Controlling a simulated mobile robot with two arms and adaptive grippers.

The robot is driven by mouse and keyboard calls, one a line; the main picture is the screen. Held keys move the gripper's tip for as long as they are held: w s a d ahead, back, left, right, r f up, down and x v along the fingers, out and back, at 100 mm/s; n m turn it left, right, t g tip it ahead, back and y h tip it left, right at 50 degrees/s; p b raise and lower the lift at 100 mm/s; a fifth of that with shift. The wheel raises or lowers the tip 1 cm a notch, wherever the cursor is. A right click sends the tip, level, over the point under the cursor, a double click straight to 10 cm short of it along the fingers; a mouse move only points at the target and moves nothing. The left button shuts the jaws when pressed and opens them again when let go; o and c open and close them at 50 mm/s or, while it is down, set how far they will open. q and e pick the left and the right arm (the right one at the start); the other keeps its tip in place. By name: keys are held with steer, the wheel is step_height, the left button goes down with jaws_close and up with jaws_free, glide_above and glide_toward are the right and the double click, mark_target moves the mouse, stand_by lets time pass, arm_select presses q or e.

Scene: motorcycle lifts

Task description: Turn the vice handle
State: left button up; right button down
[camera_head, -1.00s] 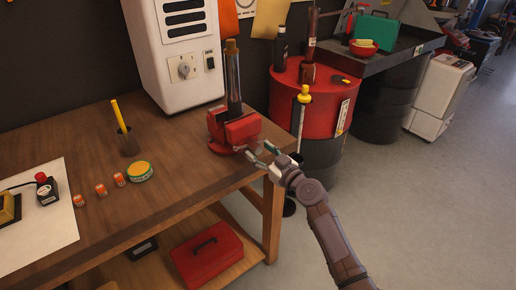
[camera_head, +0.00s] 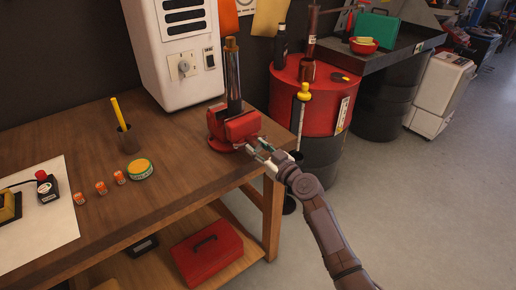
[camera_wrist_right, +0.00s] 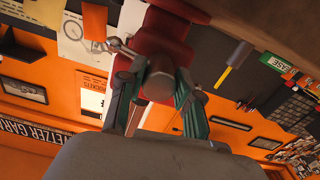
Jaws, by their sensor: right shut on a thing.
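The red vice (camera_head: 240,129) is at the right end of the wooden workbench, with an upright metal cylinder (camera_head: 233,75) standing in its jaws. My right gripper (camera_head: 259,148) is at the front of the vice, shut on the vice handle. In the right wrist view, its green-grey fingers (camera_wrist_right: 157,92) lie on either side of the round screw end (camera_wrist_right: 160,72). Part of the grey handle bar (camera_wrist_right: 122,47) sticks out to the upper left; the rest is hidden by the fingers and screw end. My left gripper is not in view.
On the workbench (camera_head: 175,150) are a white machine (camera_head: 160,60), a cup with a yellow stick (camera_head: 128,140), a green-orange tin (camera_head: 140,169) and several small orange cans. A red drum (camera_head: 315,100) stands right of the bench. A red toolbox (camera_head: 207,255) lies on the shelf below.

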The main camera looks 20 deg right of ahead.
steer(key=shift+m+b, duration=0.4)
steer(key=shift+m, duration=0.8)
steer(key=m, duration=0.2)
steer(key=shift+m, duration=0.3)
steer(key=m, duration=0.3)
steer(key=shift+a+m, duration=0.1)
steer(key=shift+m, duration=0.3)
steer(key=m, duration=0.3)
steer(key=shift+m, duration=0.3)
steer(key=m+p, duration=0.1)
steer(key=m, duration=0.5)
steer(key=shift+p, duration=0.3)
steer(key=m+p, duration=0.1)
steer(key=m, duration=0.3)
steer(key=shift+m, duration=0.3)
steer(key=shift+f+m+p, duration=0.2)
steer(key=shift+m+p, duration=0.4)
steer(key=shift+m, duration=0.6)
